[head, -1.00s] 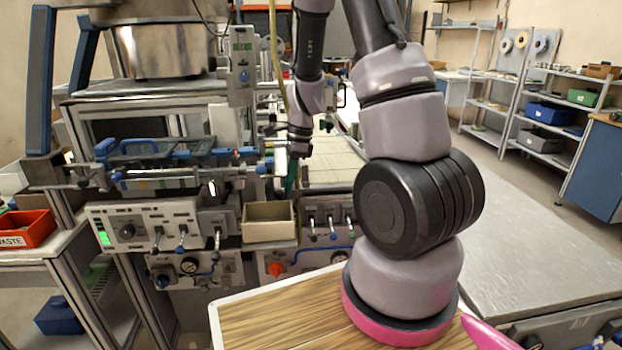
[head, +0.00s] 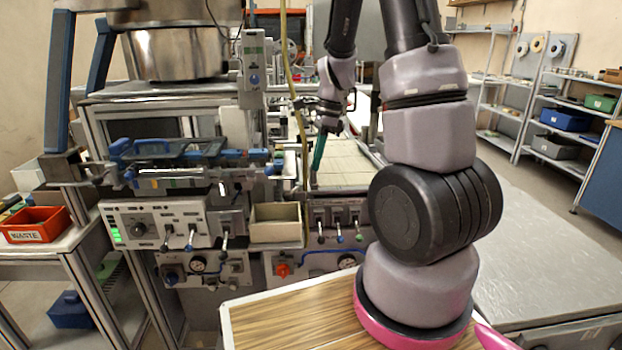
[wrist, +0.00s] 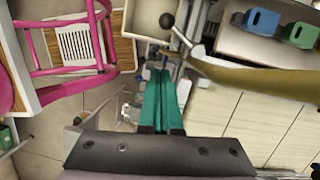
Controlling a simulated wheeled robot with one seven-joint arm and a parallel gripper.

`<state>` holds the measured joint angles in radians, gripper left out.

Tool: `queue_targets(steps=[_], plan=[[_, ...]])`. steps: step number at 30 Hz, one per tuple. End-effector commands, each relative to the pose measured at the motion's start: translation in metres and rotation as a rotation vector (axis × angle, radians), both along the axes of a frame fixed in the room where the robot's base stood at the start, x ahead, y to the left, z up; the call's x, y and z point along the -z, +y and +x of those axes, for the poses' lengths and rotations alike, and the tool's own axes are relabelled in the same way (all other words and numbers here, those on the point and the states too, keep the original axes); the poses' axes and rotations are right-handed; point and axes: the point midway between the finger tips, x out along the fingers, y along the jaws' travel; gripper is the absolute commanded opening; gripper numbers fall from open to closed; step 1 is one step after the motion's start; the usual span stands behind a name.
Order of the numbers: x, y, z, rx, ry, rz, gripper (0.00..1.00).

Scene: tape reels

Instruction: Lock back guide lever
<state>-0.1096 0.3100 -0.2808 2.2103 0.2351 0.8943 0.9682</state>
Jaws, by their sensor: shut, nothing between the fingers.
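My gripper (head: 315,180) hangs with its teal fingers pointing down, right of the machine's blue-handled rods. In the wrist view the fingers (wrist: 161,74) are together, with nothing between them. A metal lever with a black ball knob (wrist: 167,20) shows beyond the fingertips in the wrist view, apart from them. In the head view, small levers stand on the left control panel (head: 191,238) and on the right panel (head: 339,235). The blue-handled guide assembly (head: 185,150) sits above the left panel. I cannot tell which lever is the back guide lever.
A yellowish hose (head: 291,70) hangs close to the left of my arm; a tan curved band (wrist: 260,80) crosses the wrist view. A beige box (head: 276,234) sits between the panels. The wood-topped table (head: 290,318) is in front. An orange waste bin (head: 36,225) stands at left.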

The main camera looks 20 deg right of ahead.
Motion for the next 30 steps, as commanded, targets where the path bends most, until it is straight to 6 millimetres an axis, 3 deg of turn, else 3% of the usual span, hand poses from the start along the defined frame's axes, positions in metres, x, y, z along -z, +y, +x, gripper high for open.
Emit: queue_targets(steps=[3, 7, 25, 30], plan=[[-0.020, -0.004, 0.001, 0.000, -0.003, 0.000, 0.00], [-0.033, -0.008, 0.001, 0.000, -0.001, 0.000, 0.00], [-0.039, -0.009, 0.000, -0.002, -0.001, 0.000, 0.00], [-0.062, -0.003, -0.007, -0.090, -0.073, 0.008, 0.00]])
